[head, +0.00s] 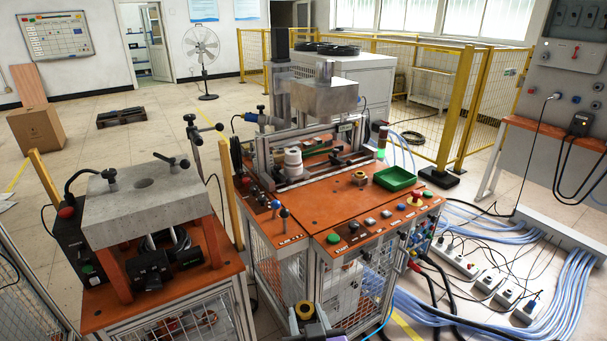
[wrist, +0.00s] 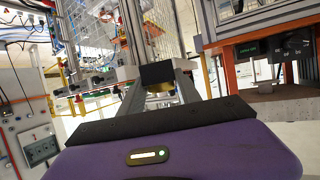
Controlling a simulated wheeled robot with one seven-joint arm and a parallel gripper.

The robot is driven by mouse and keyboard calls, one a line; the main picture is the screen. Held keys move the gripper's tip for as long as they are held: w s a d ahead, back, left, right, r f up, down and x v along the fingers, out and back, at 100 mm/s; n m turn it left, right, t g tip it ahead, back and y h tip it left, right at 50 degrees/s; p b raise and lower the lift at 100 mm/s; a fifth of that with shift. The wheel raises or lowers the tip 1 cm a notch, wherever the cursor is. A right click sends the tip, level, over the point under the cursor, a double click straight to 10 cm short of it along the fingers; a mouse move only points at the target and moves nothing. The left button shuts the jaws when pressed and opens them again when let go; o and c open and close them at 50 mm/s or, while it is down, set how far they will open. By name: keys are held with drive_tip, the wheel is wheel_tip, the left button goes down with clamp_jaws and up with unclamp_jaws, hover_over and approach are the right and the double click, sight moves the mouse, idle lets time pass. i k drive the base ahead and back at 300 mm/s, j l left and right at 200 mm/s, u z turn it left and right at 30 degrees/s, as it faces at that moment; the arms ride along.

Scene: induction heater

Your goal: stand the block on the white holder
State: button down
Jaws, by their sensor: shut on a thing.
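My gripper (head: 309,322) is at the bottom edge of the head view, in front of the orange-topped machine and below its top. It is shut on a small brass-coloured block (head: 303,311) with a dark middle. The white holder (head: 293,162) is a short, round white piece at the back left of the machine top, under the overhanging metal head. My gripper is well apart from it.
The orange machine top (head: 317,212) has clear room at its front left. A small brass-coloured ring (head: 360,178) and a green tray (head: 396,179) sit at right. Buttons line the front edge. A grey press (head: 145,203) stands at left; cables cover the right floor.

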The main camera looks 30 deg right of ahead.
sight(292, 150)
drive_tip(key=k+z, duration=0.15)
drive_tip(key=z, duration=0.3)
drive_tip(key=k+l+z, duration=0.1)
drive_tip(key=z, duration=0.4)
drive_tip(key=i+l+z, duration=0.15)
drive_tip(key=z, duration=1.4)
drive_tip(key=i+j, duration=0.15)
drive_tip(key=i, duration=0.25)
drive_tip(key=i+j, duration=0.2)
drive_tip(key=i, duration=0.2)
drive_tip(key=i+j+z, duration=0.1)
drive_tip(key=i, duration=0.3)
drive_tip(key=i+j, duration=0.25)
drive_tip(key=i, duration=0.15)
drive_tip(key=i+u, duration=0.2)
drive_tip(key=i, duration=0.45)
drive_tip(key=i+l+u, duration=0.15)
drive_tip(key=i, duration=0.5)
drive_tip(key=u, duration=1.7)
